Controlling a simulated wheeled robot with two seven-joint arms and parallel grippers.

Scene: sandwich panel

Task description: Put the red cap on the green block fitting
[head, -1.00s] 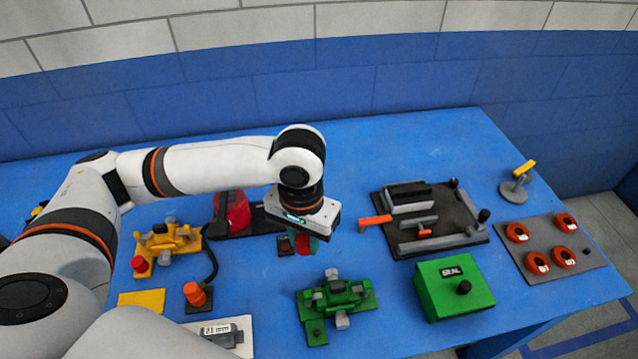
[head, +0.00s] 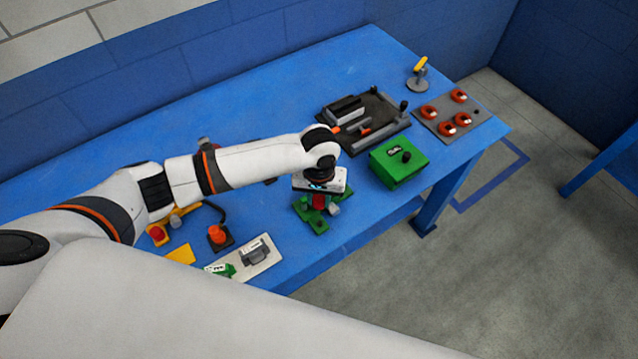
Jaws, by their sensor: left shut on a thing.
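My left gripper (head: 319,204) points down over the green block fitting (head: 312,222), at the table's front edge. It is shut on the red cap (head: 319,200), a small red piece that shows just below the white wrist. The cap is right above or at the middle of the fitting; I cannot tell whether they touch. The gripper and wrist hide most of the fitting's top; its green front foot and a grey end on the right show. My right gripper is not in view.
A green box (head: 398,168) stands right of the fitting, with a black fixture plate (head: 385,112) behind it. A grey plate (head: 438,128) with red rings lies at far right. An orange-topped piece (head: 217,236) and a pale plate (head: 268,264) are to the left.

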